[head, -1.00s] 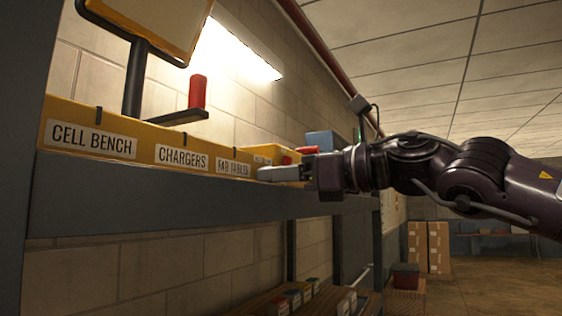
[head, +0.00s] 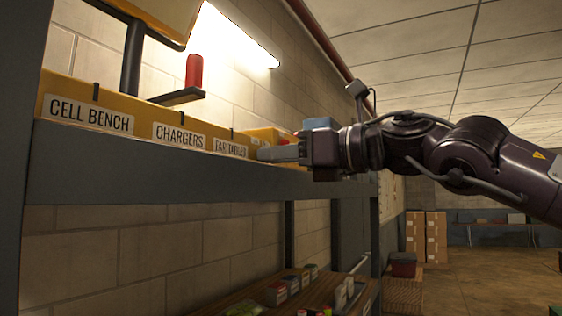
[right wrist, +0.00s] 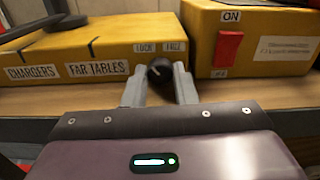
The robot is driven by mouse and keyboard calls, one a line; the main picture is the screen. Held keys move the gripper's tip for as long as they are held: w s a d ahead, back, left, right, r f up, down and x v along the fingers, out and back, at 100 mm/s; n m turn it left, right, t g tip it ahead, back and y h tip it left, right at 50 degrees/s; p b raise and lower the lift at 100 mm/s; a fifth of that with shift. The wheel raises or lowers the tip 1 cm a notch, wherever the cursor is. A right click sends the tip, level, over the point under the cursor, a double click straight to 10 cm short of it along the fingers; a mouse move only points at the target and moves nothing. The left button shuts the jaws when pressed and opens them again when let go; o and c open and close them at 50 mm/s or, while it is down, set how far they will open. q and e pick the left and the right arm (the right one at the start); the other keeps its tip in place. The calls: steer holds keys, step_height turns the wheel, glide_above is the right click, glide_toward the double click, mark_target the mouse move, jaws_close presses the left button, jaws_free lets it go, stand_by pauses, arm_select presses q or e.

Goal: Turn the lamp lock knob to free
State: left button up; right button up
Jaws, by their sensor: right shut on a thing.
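The lamp lock knob (right wrist: 160,72) is a small black round knob low on the front of a long yellow box (right wrist: 110,45) in the right wrist view. The labels LOCK and FREE sit above it, LOCK to the left and FREE to the right. My right gripper (right wrist: 160,84) has its two grey fingers on either side of the knob and is shut on it. I cannot tell clearly which label the knob points at. In the head view the right gripper (head: 270,154) reaches the box front from the right and hides the knob. My left gripper is not in view.
A yellow box with a red ON switch (right wrist: 228,49) stands right of the knob. The boxes rest on a shelf (head: 120,170) with a thick grey front edge. A red cylinder (head: 194,70) stands on a small bracket above. Brown cartons (head: 426,235) stand far right.

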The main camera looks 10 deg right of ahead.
steer(key=shift+m, duration=1.3)
steer(key=shift+r, duration=0.1)
steer(key=o, duration=1)
steer(key=shift+w, duration=0.1)
steer(key=b+v, duration=0.3)
steer(key=v, duration=0.4)
steer(key=shift+s+d+b, duration=0.25)
steer(key=shift+d+b, duration=0.1)
steer(key=shift+a, duration=0.1)
